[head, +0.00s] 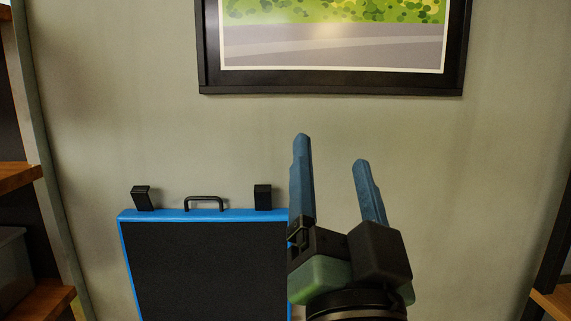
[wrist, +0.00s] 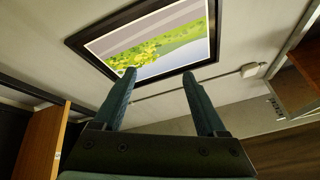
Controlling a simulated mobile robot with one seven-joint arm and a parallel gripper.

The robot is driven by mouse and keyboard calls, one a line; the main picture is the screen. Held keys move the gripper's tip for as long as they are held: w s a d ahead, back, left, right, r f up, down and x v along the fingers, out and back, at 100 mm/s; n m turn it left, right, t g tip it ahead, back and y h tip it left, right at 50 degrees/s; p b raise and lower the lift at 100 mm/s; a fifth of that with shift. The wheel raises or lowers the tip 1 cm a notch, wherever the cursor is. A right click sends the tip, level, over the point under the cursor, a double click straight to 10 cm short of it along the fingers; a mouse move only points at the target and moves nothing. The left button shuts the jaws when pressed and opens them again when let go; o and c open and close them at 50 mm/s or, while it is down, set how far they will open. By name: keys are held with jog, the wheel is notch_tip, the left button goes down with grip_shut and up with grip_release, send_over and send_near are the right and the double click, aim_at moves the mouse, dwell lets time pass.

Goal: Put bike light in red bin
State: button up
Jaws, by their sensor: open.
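My gripper (head: 331,150) is raised in front of the wall in the head view, with its two blue fingers pointing up. The fingers are apart and nothing is between them. The wrist view also shows my gripper (wrist: 158,75) open and empty, with the framed picture beyond the fingertips. No bike light and no red bin show in either view.
A framed picture (head: 332,85) hangs on the wall. A blue-edged black panel (head: 205,265) with a handle stands below it, left of my gripper. Wooden shelves (head: 17,176) stand at the left, and another shelf (head: 553,302) is at the right edge.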

jog(key=s+a+r+n+t, duration=0.3)
jog(key=s+r, duration=0.4)
jog(key=r, duration=0.3)
jog(key=a+n, duration=0.1)
jog(key=n, duration=0.1)
jog(key=shift+s+a+r+n+t, duration=0.2)
jog(key=shift+a+r+n+t, duration=0.1)
jog(key=shift+n+t, duration=0.1)
notch_tip(320, 180, up, 3)
jog(key=p, duration=0.3)
